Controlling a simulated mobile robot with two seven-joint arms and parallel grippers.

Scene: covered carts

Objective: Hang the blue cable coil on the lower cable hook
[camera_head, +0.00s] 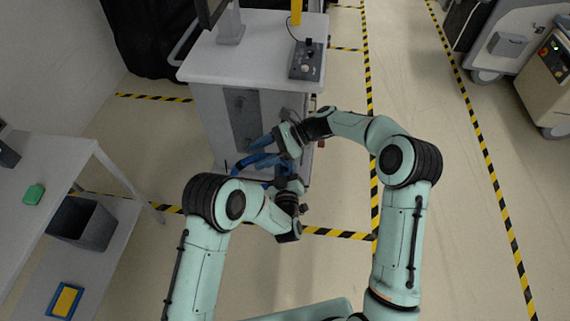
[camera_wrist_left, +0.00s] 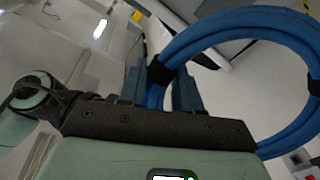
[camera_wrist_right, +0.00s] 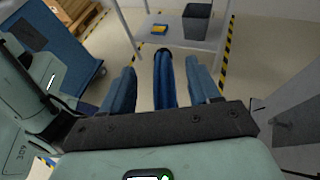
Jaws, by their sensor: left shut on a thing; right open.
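The blue cable coil (camera_head: 252,161) hangs in front of the cart's face in the head view. In the left wrist view the coil (camera_wrist_left: 225,26) is a large loop with black bands, and my left gripper (camera_wrist_left: 160,82) is shut on its side. My right gripper (camera_wrist_right: 163,78) is open, with a strand of the coil between its parted fingers. In the head view my right gripper (camera_head: 271,142) is above my left gripper (camera_head: 284,172). The cart's grey front panel (camera_head: 245,118) bears small dark fittings that look like hooks; which is the lower cable hook is hard to tell, and the arms hide part of the area.
The white cart (camera_head: 210,62) carries a control box (camera_head: 307,62) and a monitor stand. A shelf table (camera_head: 60,155) at left holds a green item (camera_head: 34,194), a grey bin (camera_head: 82,225) and a blue-and-yellow item (camera_head: 66,301).

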